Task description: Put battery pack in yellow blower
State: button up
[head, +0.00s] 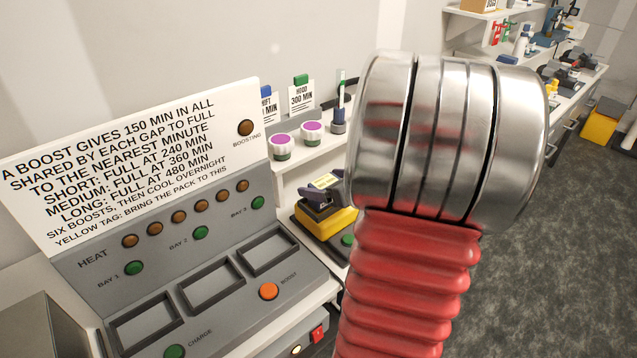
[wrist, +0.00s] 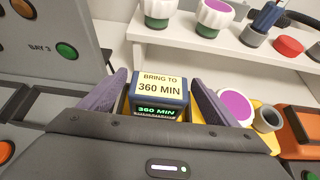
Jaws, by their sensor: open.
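The battery pack (wrist: 160,92) is a dark blue block with a yellow "BRING TO 360 MIN" tag and a green "360 MIN" display in the wrist view. It stands between the two purple-grey fingers of my gripper (wrist: 162,97), which is open around it. The yellow blower (wrist: 266,142) shows around and beside the pack, so the pack appears to sit in it; its lower part is hidden by my gripper. In the head view, the blower (head: 338,221) is on the bench beyond the charger, with my gripper (head: 325,196) and the pack's tag (head: 326,181) over it.
The grey charger (head: 225,250) at the left has three empty bays, an orange boost button (head: 268,291) and a green charge button (head: 174,351). Purple-topped knobs (head: 312,129) stand on a shelf behind the blower. An orange item (wrist: 302,128) is right of it.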

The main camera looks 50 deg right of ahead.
jog(key=d+v, duration=0.1)
jog(key=v, duration=0.7)
jog(key=shift+s+a+r, duration=0.2)
jog(key=shift+s+a, duration=0.15)
jog(key=shift+a, duration=0.2)
